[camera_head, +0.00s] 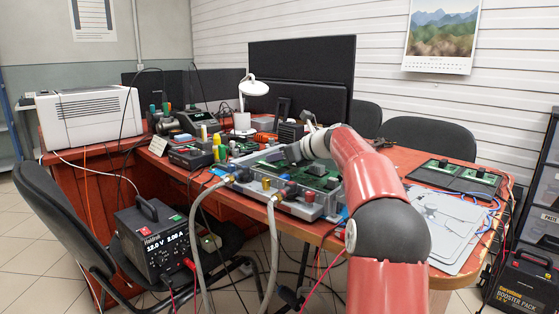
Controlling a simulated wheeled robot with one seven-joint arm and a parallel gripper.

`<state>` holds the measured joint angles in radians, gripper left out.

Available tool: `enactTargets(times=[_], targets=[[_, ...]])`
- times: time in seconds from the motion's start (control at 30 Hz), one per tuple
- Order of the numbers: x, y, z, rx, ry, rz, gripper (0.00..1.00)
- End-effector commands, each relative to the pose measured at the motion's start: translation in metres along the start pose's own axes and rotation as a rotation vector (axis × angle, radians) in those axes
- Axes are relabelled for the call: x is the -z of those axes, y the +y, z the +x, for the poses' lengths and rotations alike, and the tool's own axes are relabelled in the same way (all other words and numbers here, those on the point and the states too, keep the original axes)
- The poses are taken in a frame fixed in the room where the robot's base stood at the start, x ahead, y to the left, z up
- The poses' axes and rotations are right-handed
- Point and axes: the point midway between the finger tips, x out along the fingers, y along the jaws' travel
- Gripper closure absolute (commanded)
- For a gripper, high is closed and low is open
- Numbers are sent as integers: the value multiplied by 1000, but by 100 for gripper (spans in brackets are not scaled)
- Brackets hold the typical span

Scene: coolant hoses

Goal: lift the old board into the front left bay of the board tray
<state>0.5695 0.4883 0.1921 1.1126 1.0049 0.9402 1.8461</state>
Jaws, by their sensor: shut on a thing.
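My gripper (294,153) is over the grey metal chassis (296,207) in the middle of the table, small and partly hidden by my own red arm. It is shut at a green board (316,177) in the chassis, which I take for the old board; the grip itself is too small to see clearly. The board looks low in the chassis; whether it is clear of it I cannot tell. The black board tray (452,183) lies flat at the right of the table, with small green parts at its back. My arm crosses between chassis and tray.
Two grey hoses (271,245) run from brass fittings on the chassis front to the floor. Grey flat plates (450,225) and blue cable lie in front of the tray. A power supply (155,245) stands at the left. Bottles and tools crowd behind the chassis.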

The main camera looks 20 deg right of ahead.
Motion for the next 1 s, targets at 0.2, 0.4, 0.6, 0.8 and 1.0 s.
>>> enactTargets(times=[0.2, 0.4, 0.6, 0.8, 1.0], targets=[[-55, 0, -22, 0, -3, -4, 85], [-111, 0, -45, 0, -3, -3, 85], [-149, 0, -61, -1, -2, -1, 85], [-165, 0, -68, 0, -1, 0, 85], [-167, 0, -69, -1, 0, 1, 85]])
